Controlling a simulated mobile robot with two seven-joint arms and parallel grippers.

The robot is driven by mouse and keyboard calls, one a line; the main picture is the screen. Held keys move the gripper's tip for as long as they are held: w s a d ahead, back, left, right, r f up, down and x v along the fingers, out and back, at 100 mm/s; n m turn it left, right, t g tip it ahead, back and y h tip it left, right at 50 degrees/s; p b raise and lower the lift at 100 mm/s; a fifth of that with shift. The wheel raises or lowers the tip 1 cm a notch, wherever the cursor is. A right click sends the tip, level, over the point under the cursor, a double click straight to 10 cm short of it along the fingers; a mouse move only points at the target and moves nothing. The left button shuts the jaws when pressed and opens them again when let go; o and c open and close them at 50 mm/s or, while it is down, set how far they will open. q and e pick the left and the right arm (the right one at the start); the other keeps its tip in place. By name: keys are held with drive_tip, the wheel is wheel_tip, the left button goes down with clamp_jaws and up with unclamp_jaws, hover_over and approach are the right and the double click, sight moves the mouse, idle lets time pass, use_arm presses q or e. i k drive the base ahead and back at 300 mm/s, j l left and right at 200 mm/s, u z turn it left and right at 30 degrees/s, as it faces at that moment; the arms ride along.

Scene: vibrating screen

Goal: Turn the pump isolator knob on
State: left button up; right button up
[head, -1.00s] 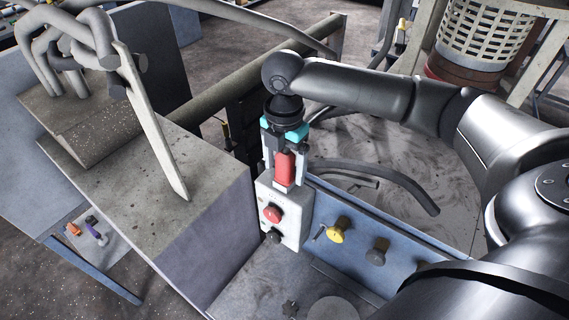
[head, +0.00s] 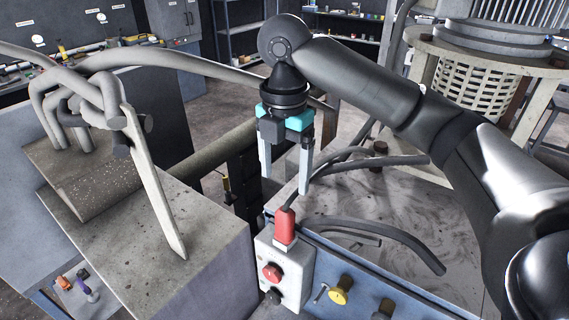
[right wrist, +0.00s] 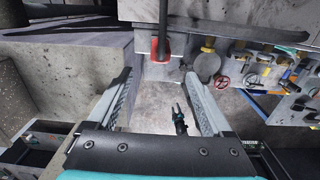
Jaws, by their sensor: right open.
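A light grey switch box (head: 294,271) stands at the left end of the blue panel. It has a red knob (head: 272,271) on its front and a black knob (head: 273,297) below that. A red plug (head: 285,225) with a dark cable stands in its top. A yellow knob (head: 341,290) is on the blue panel to the right. I cannot tell by label which knob is the pump isolator. My right gripper (head: 285,186) is open and empty, pointing down above the red plug. The right wrist view shows the red plug (right wrist: 160,46) beyond its spread fingers. My left gripper is not in view.
A concrete block (head: 120,240) stands close on the left, with grey pipes and a slanted bar above it. Dark hoses (head: 380,240) lie behind the panel. A grey knob (head: 383,310) is right of the yellow one.

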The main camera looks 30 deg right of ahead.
sight(272, 273)
drive_tip(key=k+j, duration=1.15)
drive_tip(key=k, duration=0.15)
